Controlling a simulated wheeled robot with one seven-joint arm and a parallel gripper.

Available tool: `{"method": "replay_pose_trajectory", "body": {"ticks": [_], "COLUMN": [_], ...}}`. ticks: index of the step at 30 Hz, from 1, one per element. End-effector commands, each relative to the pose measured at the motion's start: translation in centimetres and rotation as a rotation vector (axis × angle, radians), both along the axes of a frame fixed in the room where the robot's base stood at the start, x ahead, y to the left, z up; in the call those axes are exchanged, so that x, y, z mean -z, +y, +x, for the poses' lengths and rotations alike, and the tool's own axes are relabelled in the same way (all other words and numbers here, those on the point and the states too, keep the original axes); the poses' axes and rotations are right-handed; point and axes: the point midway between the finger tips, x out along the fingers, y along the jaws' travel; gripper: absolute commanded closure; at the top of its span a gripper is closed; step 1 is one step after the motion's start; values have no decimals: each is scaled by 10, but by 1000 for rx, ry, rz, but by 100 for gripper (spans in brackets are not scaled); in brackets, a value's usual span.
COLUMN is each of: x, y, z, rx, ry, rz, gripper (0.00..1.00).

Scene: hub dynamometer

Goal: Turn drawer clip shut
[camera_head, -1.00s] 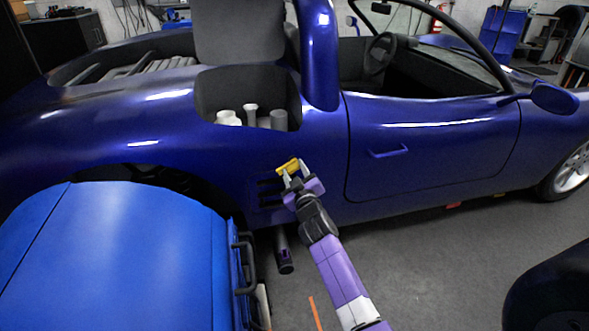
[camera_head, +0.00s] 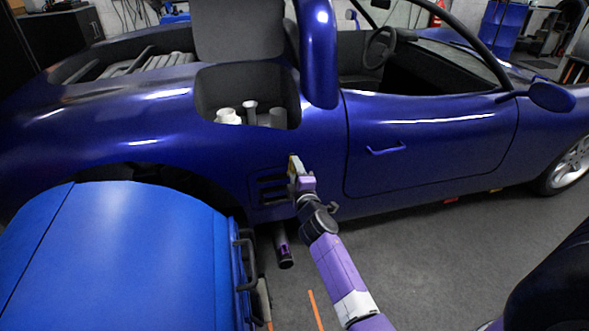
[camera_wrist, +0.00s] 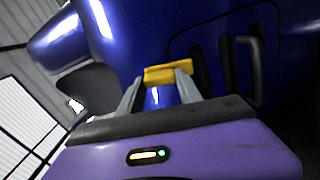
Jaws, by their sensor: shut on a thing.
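The yellow clip (camera_head: 291,165) is on the dark blue car's side, at the upper edge of a dark slotted panel (camera_head: 268,190). It stands roughly upright in the head view. My gripper (camera_head: 295,172) is at the clip, coming from the lower right. In the wrist view the clip (camera_wrist: 168,74) lies across the tips of my gripper (camera_wrist: 157,90), with one grey finger on each side. My gripper is shut on the clip. In the head view the fingers partly hide it.
The car door with its handle (camera_head: 385,150) is to the right. A blue cabinet (camera_head: 110,250) with black handles stands at the lower left, close to my arm. Several pale containers sit in the car's open compartment (camera_head: 250,85). Floor right of my arm is clear.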

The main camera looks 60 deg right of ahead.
Motion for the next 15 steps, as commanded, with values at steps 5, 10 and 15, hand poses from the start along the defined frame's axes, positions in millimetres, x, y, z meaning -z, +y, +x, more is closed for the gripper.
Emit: {"method": "replay_pose_trajectory", "body": {"ticks": [5, 10, 15], "x": [1, 1, 1], "y": [1, 1, 1], "z": [1, 1, 0], "rx": [-3, -3, -3], "ry": [67, 105, 122], "rz": [-57, -89, -103], "gripper": [99, 99, 99]}}
